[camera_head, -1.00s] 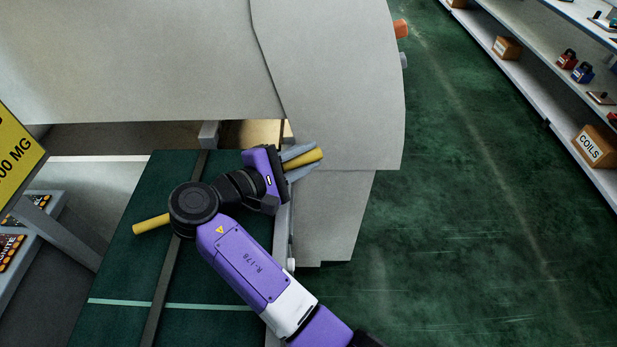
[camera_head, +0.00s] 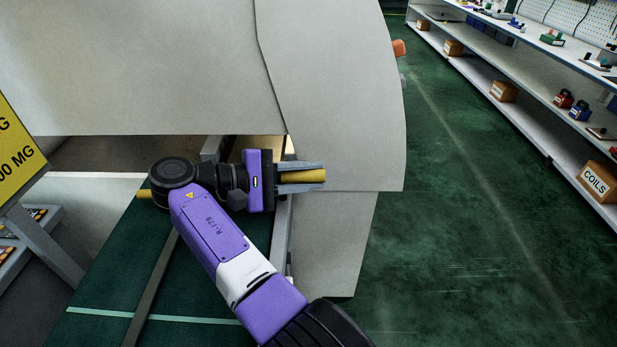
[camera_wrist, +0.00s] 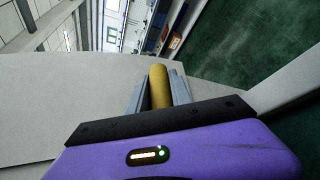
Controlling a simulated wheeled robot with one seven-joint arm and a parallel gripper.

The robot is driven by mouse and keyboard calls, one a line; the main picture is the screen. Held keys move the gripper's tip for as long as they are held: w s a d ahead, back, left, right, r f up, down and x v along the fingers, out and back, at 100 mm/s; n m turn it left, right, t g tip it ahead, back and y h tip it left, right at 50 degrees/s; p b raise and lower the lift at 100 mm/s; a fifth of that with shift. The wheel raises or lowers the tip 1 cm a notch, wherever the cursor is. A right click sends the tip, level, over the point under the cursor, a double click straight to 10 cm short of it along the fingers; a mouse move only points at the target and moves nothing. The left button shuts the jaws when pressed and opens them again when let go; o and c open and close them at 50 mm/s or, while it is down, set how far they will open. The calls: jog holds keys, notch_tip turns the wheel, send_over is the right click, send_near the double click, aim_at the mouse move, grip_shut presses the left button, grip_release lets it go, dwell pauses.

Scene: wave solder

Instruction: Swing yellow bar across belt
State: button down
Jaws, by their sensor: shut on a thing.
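The yellow bar (camera_head: 304,177) lies across the green belt (camera_head: 110,290), close in front of the grey machine housing. My gripper (camera_head: 302,177) is shut on the bar near its right end, with grey fingers on both sides of it. The bar's left end shows past my wrist joint, and its middle is hidden under my wrist. In the wrist view the bar (camera_wrist: 159,86) points away from me between the two fingers (camera_wrist: 157,92).
The large grey housing (camera_head: 150,65) stands just beyond the bar. A yellow sign (camera_head: 14,145) and a grey post are at the left. Shelves with boxes, one marked COILS (camera_head: 598,181), line the right. The green floor (camera_head: 460,240) between is clear.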

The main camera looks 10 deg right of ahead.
jog(key=shift+s+f, duration=0.15)
jog(key=c, duration=1.3)
grip_release()
jog(key=shift+o, duration=0.7)
jog(key=shift+a, duration=0.1)
jog(key=shift+b+v, duration=0.5)
jog(key=shift+v, duration=3.35)
